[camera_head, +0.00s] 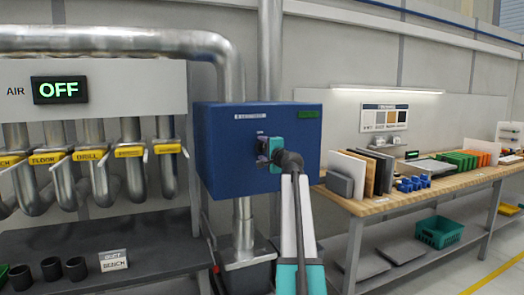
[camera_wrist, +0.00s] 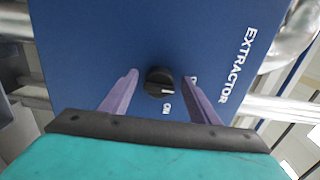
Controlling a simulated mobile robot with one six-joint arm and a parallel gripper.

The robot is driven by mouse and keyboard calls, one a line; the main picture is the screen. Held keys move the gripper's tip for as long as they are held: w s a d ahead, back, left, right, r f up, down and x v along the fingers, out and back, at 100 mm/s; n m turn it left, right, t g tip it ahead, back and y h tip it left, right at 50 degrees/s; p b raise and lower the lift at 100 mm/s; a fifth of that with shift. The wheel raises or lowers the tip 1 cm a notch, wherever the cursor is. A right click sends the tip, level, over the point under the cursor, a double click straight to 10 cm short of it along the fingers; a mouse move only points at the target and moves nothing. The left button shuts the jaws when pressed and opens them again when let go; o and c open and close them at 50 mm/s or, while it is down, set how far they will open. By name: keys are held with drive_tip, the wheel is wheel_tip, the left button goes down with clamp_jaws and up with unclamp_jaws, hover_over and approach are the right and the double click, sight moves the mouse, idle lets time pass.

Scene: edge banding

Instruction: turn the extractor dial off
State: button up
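The extractor box (camera_head: 225,165) is a blue cabinet in the middle of the head view; its face fills much of the wrist view (camera_wrist: 90,45), with EXTRACTOR lettering. The black round dial (camera_wrist: 160,82) sits on that face, with a short white mark on it. An ON label (camera_wrist: 166,110) is beside the dial, and another label is partly hidden by a finger. My gripper (camera_wrist: 158,85) is open, its two purple fingers on either side of the dial, with gaps visible. In the head view my gripper (camera_head: 268,148) is at the box front and hides the dial.
A sign reading AIR OFF (camera_head: 59,90) hangs at left above several metal pipes with yellow tags. A dark bench (camera_head: 150,262) is below them. A wooden workbench (camera_head: 440,190) with boards and blue parts is at right, with a green crate (camera_head: 439,232) beneath.

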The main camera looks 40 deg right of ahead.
drive_tip(key=shift+s, duration=0.2)
drive_tip(key=v, duration=1.3)
drive_tip(key=shift+s+b, duration=0.25)
drive_tip(key=shift+b, duration=0.2)
drive_tip(key=shift+a+f, duration=0.1)
